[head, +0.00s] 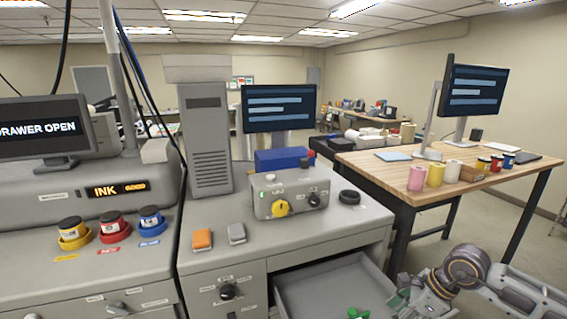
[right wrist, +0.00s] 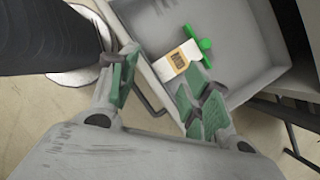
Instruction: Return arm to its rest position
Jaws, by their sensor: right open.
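My right arm (head: 470,275) comes in from the lower right in the head view. Its gripper (head: 402,299) is low beside the open drawer (head: 325,283). In the right wrist view the gripper (right wrist: 162,92) is open, with green-padded fingers spread and nothing between them. The drawer's front edge and dark handle (right wrist: 148,98) lie beyond the fingers. The green part shows only partly in the head view (head: 357,313). My left gripper is not in view.
A monitor (head: 42,130) reads "DRAWER OPEN". A wooden table (head: 400,180) stands right, above my right arm, with open floor below.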

